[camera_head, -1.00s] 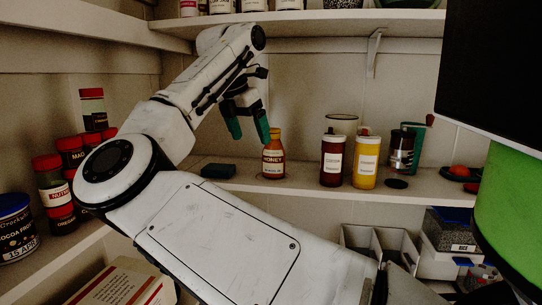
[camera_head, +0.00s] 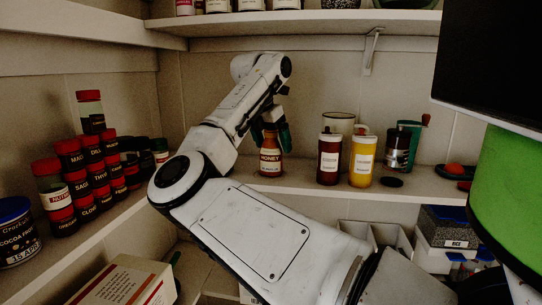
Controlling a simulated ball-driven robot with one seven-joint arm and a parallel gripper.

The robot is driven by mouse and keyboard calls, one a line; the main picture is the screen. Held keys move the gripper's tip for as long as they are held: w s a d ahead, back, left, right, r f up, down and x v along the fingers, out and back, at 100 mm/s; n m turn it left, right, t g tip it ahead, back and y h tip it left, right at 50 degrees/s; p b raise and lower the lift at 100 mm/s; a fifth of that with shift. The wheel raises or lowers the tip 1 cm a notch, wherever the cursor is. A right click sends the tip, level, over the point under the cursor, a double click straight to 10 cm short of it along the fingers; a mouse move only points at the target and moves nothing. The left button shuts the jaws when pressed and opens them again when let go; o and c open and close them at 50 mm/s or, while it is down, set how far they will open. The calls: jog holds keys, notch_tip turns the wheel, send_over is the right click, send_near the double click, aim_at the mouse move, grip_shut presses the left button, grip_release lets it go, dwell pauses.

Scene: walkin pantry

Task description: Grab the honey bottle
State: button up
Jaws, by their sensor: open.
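The honey bottle (camera_head: 270,162), a small amber bottle with a HONEY label, stands upright on the middle shelf. My gripper (camera_head: 271,137) is at the top of the bottle, with its teal fingers pointing down. It is open, with one finger to the left and one to the right of the bottle's cap and neck in this view. I cannot tell whether either finger touches the bottle. My arm crosses the picture and hides part of the shelf left of the bottle.
A dark grinder (camera_head: 397,150) is further right. Stacked spice jars (camera_head: 86,172) fill the left shelf. An upper shelf (camera_head: 300,24) runs above.

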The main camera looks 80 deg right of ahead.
jog(key=c, duration=1.7)
